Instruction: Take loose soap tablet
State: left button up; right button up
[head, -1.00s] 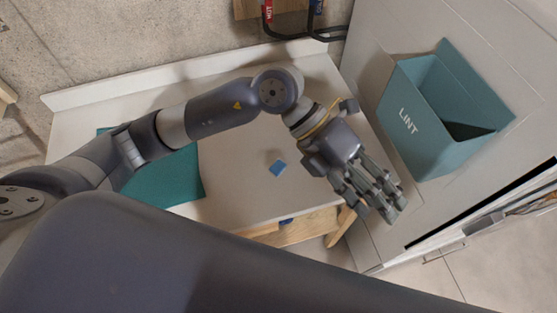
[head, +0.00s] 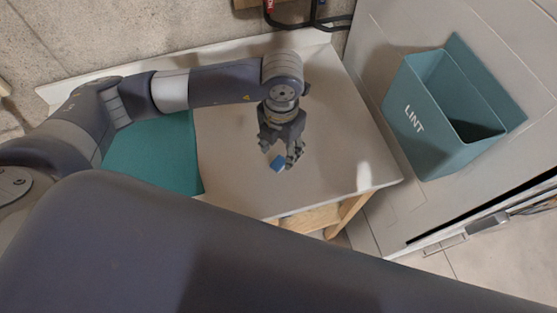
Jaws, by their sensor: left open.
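The soap tablet (head: 278,163) is a small blue block with a pale side, on the white tabletop (head: 335,160). My left gripper (head: 281,160) points down over it, with its fingers open around the tablet. The fingers hide part of the tablet, and I cannot tell whether they touch it. My right gripper is not in view.
A teal mat (head: 155,155) lies on the left of the table. A teal bin marked LINT (head: 425,125) is fixed to the pale panel at the right. The tabletop right of my gripper is clear. A wall with hoses (head: 310,18) stands behind.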

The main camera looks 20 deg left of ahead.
aim_at(280, 161)
pick_arm(q)
jog(key=f+p, duration=0.1)
jog(key=f, duration=0.1)
jog(key=f+p, duration=0.1)
jog(key=f, duration=0.1)
jog(key=shift+s+a+f, duration=0.15)
jog(key=shift+s, duration=0.05)
jog(key=shift+f, duration=0.3)
jog(key=c, duration=1)
jog(key=shift+o, duration=0.2)
jog(key=shift+w+r, duration=0.1)
